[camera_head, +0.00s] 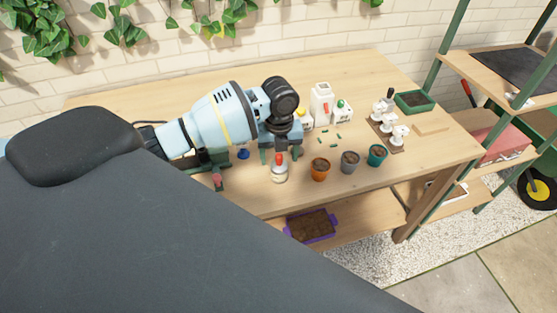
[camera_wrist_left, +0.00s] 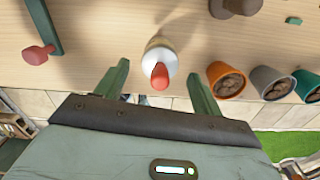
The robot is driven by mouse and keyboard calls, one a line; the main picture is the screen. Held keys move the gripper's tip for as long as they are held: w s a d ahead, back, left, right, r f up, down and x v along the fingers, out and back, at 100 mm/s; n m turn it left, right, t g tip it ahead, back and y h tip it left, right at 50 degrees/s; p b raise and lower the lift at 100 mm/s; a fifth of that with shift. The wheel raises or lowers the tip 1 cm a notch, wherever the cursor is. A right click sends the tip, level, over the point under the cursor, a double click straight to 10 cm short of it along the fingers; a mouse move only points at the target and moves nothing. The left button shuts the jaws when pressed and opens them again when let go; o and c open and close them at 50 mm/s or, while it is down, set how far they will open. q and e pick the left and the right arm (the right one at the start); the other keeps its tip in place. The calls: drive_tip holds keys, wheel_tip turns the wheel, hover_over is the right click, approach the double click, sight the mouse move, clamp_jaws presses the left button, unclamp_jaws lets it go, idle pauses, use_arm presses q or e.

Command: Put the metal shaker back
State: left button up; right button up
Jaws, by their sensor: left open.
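A small pale container with a metallic collar and a red tip (camera_head: 279,174) stands upright on the wooden table near its front edge. It also shows in the left wrist view (camera_wrist_left: 161,50). It is the only thing here that looks like the shaker, though I cannot be sure it is metal. My left gripper (camera_head: 281,156) is open and empty, its green fingers (camera_wrist_left: 160,84) on either side of the red tip in the wrist view, with gaps on both sides. The arm hides part of the table behind it. My right gripper is not in view.
An orange pot (camera_head: 320,169), a grey pot (camera_head: 350,162) and a teal pot (camera_head: 377,156) stand right of the container. A red-knobbed green tool (camera_wrist_left: 38,54) lies left. A purple tray (camera_head: 312,226) is on the lower shelf.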

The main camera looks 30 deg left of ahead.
use_arm(q)
wheel_tip(320, 180, up, 10)
drive_tip(key=shift+f, duration=0.15)
drive_tip(key=s+d+f+n+t+h, duration=0.2)
drive_tip(key=s+d+f+n, duration=0.25)
drive_tip(key=d+f, duration=0.35)
drive_tip(key=s+d+f+n+t+h, duration=0.3)
drive_tip(key=d+f+n, duration=0.35)
drive_tip(key=f, duration=0.25)
drive_tip(key=s+a+f+n+t+y, duration=0.1)
drive_tip(key=s+f+n, duration=0.4)
drive_tip(key=s, duration=0.5)
drive_tip(key=s+a+f+n+t+y, duration=0.2)
drive_tip(key=s+a+f+n+t, duration=0.1)
drive_tip(key=s+n, duration=0.6)
wheel_tip(320, 180, down, 2)
drive_tip(key=shift+s+a+f+n, duration=0.1)
drive_tip(key=shift+s+a+n, duration=0.3)
drive_tip(key=shift+s+a, duration=0.3)
